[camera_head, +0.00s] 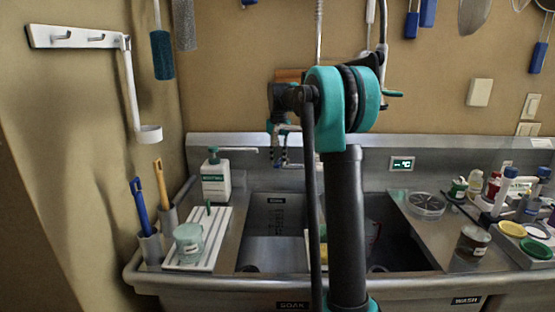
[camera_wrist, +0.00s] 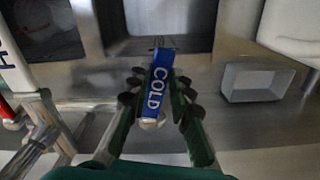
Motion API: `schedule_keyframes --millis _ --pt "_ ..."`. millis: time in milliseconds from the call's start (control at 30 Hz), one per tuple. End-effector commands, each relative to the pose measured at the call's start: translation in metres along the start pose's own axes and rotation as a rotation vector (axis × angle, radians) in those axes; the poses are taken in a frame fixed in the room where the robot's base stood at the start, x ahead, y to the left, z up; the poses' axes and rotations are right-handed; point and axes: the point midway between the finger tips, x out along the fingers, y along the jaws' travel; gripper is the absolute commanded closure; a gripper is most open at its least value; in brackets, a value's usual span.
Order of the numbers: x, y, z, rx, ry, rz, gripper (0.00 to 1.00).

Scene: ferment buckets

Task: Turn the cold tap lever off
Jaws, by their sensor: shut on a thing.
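The cold tap lever (camera_wrist: 156,88) is a blue handle marked COLD in the middle of the wrist view. My gripper (camera_wrist: 158,100) is around it, with one dark green finger on each side, shut on the lever. A rounded pale metal end shows at the lever's near end. In the head view my arm hides most of the tap, and the lever cannot be made out there. A white lever with a letter H (camera_wrist: 12,68) and a red part lies at the left of the wrist view, apart from my fingers.
Metal tap pipes (camera_wrist: 42,140) stand left of my gripper. The steel sink (camera_head: 270,280) is below my arm. A white soap bottle (camera_head: 215,180), a slatted white rack (camera_head: 222,240) and a glass jar (camera_head: 189,243) stand left; bottles and lids crowd the right counter.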

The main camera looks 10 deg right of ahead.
Motion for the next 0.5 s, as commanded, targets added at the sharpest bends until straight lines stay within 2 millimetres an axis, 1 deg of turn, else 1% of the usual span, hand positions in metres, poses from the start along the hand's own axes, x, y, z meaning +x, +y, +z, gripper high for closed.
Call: schedule_keyframes --millis 67,100,233,267,500 --pt "-0.0002 -0.0001 -0.0002 0.001 0.001 0.0 1.0" --pt "-0.0002 -0.0001 -0.0002 0.001 0.001 0.0 0.76" --pt "-0.0002 -0.0001 -0.0002 0.001 0.0 0.0 0.6" --pt "-0.0002 -0.0001 -0.0002 0.001 0.0 0.0 0.59" --pt "-0.0003 -0.0002 -0.0001 0.002 0.0 0.0 0.59"
